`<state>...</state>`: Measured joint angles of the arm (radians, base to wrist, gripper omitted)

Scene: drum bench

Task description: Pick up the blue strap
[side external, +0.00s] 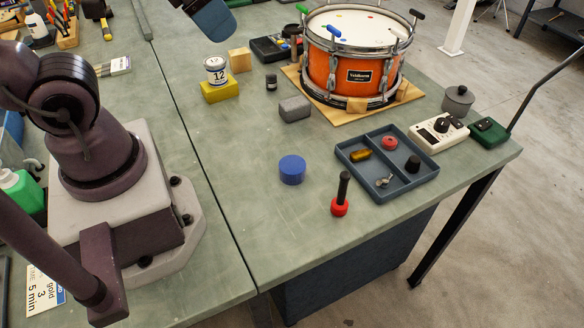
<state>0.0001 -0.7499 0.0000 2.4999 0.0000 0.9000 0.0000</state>
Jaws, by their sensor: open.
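A short, round, bright blue thing (292,170) lies flat on the green bench, left of the tray. It could be the blue strap rolled up, but no loose end or coils can be made out. A small, slim blue piece (331,30) also shows at the near left rim of the drum. My gripper's fingers are not visible in the side external view. A dark blue, rounded piece (208,17) hangs into the top edge, cut off by the frame; I cannot tell whether it belongs to my arm. Nothing touches the round blue thing.
Around it are a grey block (294,108), a blue-grey divided tray (378,190) with small parts, and an upright red-based, black-handled tool (340,198). An orange drum (330,70) stands behind on a wooden board. The bench left of the blue thing is clear.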

